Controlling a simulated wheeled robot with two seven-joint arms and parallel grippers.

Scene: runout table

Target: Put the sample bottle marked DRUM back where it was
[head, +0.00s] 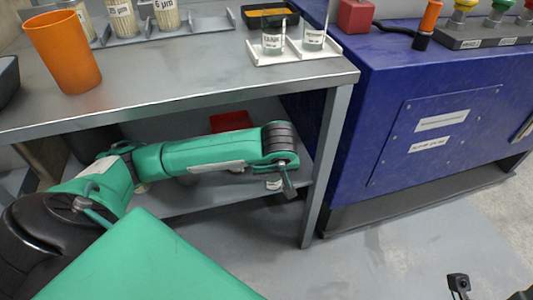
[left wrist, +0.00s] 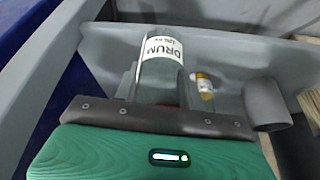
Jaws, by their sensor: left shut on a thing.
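The sample bottle marked DRUM (left wrist: 160,62) is clear, with a white label, and stands out ahead of my left gripper's palm in the left wrist view. In the head view its small pale label shows low beside the fingers (head: 273,184). My left gripper (head: 284,183) is shut on this bottle, below the tabletop at the front of the lower shelf. A white holder (head: 292,57) on the tabletop bears two labelled bottles, one at left (head: 273,42) and one at right (head: 314,38). Dark parts at the bottom right may be my right gripper (head: 488,289); its jaws are unclear.
The grey table (head: 190,95) has a lower shelf (head: 205,200) with a red bin (head: 231,121). An orange cup (head: 64,52) stands on top. A table leg (head: 326,170) and a blue machine (head: 420,130) are right of my left gripper. An amber-labelled bottle (left wrist: 204,86) shows behind DRUM.

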